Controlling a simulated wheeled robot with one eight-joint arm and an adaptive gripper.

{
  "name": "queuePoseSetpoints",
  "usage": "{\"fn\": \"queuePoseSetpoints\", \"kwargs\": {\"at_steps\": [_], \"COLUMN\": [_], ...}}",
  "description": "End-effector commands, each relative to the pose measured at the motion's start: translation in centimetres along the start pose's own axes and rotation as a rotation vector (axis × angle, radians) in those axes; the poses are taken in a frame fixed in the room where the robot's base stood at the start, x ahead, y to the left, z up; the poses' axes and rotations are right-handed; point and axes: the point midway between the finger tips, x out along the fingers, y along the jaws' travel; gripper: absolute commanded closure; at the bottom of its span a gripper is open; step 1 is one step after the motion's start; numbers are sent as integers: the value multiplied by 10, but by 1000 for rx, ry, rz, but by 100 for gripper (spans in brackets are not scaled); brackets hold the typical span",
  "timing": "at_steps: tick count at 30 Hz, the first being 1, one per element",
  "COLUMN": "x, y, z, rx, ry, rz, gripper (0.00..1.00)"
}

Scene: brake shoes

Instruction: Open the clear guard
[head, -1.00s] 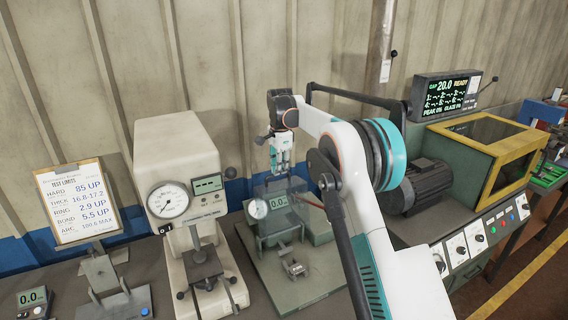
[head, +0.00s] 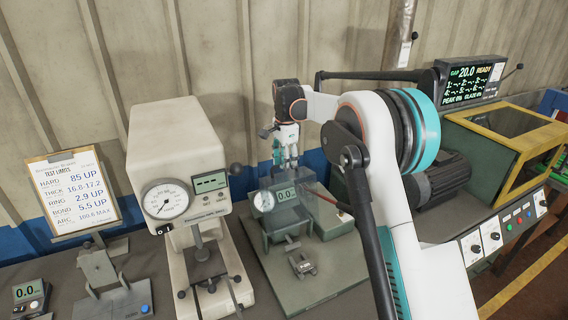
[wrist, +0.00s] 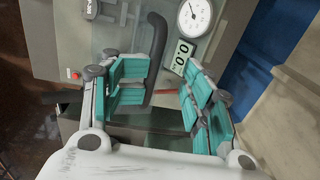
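The clear guard (head: 300,218) is a faint see-through cover on the grey-green tester in the middle of the bench. Its edges are hard to make out. The tester's dial (head: 264,201) and 0.0 display (head: 285,195) show through or beside it. My gripper (head: 289,163) is just above the tester, pointing down, its teal fingers apart. In the wrist view the fingers of my gripper (wrist: 165,88) are spread. A dark curved handle (wrist: 157,50) shows in the gap between them, nearer the left finger. I cannot tell whether they touch it.
A cream press with a dial (head: 180,165) stands close on the left. A test limits board (head: 73,190) is further left. A dark motor (head: 440,180) and a yellow-framed box (head: 515,135) are on the right. A red rod (head: 322,196) sticks out beside the tester.

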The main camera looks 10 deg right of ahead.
Motion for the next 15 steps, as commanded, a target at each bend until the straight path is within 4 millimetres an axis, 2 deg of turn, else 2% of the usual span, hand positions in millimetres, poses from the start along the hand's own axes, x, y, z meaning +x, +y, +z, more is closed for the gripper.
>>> {"fn": "queuePoseSetpoints", "kwargs": {"at_steps": [5, 15], "x": [-26, -93], "y": [-1, 2], "z": [-1, 1], "rx": [1, -1], "ry": [3, 1], "rz": [-7, -4], "gripper": [70, 70]}}
